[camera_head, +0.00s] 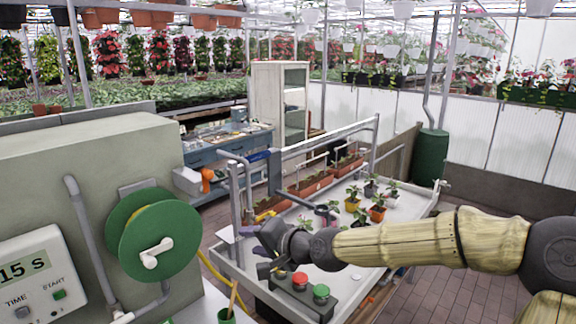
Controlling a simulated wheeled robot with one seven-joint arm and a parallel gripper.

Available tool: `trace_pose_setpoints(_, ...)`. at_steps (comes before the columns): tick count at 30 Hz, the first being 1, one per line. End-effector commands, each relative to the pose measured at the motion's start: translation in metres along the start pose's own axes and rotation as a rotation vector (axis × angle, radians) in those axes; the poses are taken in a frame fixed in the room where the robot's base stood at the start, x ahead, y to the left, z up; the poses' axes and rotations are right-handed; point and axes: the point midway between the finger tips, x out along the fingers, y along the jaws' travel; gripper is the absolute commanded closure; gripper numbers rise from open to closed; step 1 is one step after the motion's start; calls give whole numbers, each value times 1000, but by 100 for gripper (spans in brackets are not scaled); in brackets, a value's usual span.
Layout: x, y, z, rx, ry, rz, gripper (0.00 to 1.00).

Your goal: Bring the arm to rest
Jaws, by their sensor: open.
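My arm (400,243) reaches in from the right edge, with pale yellowish covered links and dark joints. My gripper (256,250) is at its left end, over the near left part of a white-topped bench (345,278). Its fingers are spread apart and I see nothing between them. The far side of the wrist and the bench surface behind the arm are hidden.
A grey box with red (300,279) and green (321,291) buttons sits just below the gripper. A metal frame (330,134) rises over the bench, with potted seedlings (352,203) beyond. A green hose reel (153,235) and timer panel (40,280) stand left.

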Motion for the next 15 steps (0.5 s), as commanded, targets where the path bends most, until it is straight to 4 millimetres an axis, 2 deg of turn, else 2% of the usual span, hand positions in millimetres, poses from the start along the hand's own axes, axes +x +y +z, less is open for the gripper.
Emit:
trace_pose_setpoints(1,6,22,13,-43,-24,71,56)
trace_pose_setpoints(3,8,52,25,-98,-53,165,56)
trace_pose_setpoints(7,1,104,42,-195,-104,329,56)
trace_pose_setpoints(11,-17,148,54,-279,-152,479,56)
trace_pose_setpoints(15,-47,186,60,-356,-197,624,56)
